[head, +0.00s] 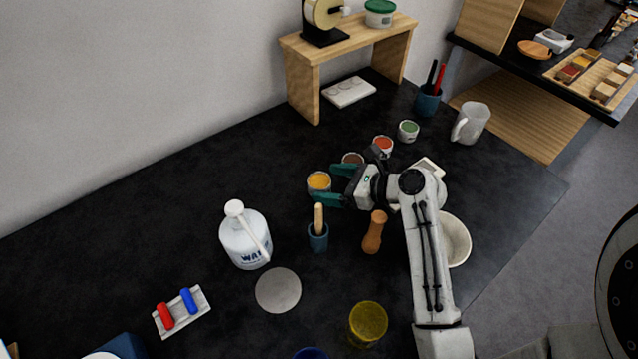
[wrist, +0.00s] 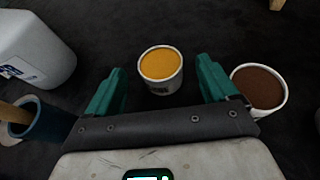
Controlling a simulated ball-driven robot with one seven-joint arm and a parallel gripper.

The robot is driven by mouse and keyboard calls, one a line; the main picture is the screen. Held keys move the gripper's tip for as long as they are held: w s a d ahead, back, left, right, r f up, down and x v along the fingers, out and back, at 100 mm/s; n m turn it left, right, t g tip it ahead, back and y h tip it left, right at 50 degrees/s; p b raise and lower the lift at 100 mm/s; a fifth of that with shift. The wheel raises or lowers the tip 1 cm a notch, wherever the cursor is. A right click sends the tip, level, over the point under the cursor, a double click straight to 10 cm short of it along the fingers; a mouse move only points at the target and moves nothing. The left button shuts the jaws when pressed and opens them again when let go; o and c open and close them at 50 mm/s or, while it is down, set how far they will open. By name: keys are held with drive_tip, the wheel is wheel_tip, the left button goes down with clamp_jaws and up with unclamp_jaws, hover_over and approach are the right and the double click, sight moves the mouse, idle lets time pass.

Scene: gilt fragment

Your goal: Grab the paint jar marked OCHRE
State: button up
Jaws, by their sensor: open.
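A small white jar with ochre-yellow paint (head: 319,182) stands on the black worktop; in the wrist view the ochre jar (wrist: 160,68) is upright ahead, between the lines of my two fingers. Its label shows only partly and cannot be read. My gripper (head: 330,185) has green fingers, spread apart and empty; it also shows in the wrist view (wrist: 161,92). The fingertips are close to the jar, and I cannot tell whether they touch it. A jar of brown paint (head: 352,159) stands beside my other finger, close to its outer side in the wrist view (wrist: 260,88).
A red paint jar (head: 383,144) and a green one (head: 408,130) stand farther back. The worktop left of the ochre jar is clear.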

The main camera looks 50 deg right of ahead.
drive_tip(key=shift+x, duration=1.05)
drive_tip(key=c, duration=1.2)
drive_tip(key=shift+c, duration=0.2)
drive_tip(key=shift+r, duration=0.1)
